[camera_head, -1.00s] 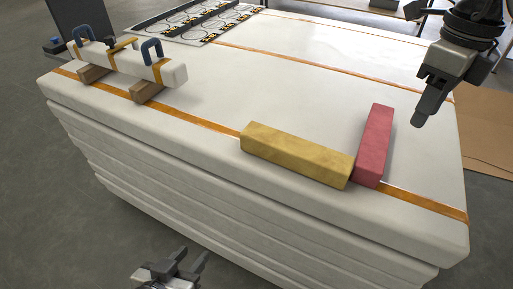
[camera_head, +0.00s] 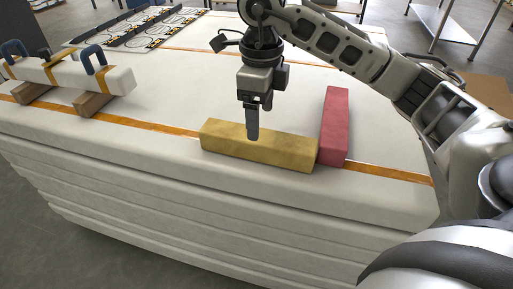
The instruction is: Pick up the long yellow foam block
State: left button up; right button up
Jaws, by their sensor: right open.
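The long yellow foam block (camera_head: 275,150) lies near the front edge of the white stacked slab, across the orange strap line. A red block (camera_head: 335,125) lies at its right end, pointing away from me; the two touch or nearly touch. My right gripper (camera_head: 252,136) points down at the middle of the yellow block, in front of it in the picture. It is open with nothing in it. Its fingers line up in this view, so the gap between them does not show, and I cannot tell whether they touch the block. My left gripper is not in view.
A white beam with blue handles (camera_head: 70,77) rests on wooden blocks (camera_head: 92,103) at the left. A black-framed panel (camera_head: 140,28) lies at the back left. A metal table (camera_head: 440,22) stands at the back right. The slab (camera_head: 170,105) is clear left of the yellow block.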

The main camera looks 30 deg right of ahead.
aim_at(257, 144)
jog(key=shift+a+f, duration=0.2)
jog(key=shift+f, duration=1.35)
jog(key=shift+a+f, duration=0.2)
jog(key=shift+f, duration=1.3)
jog(key=c, duration=1)
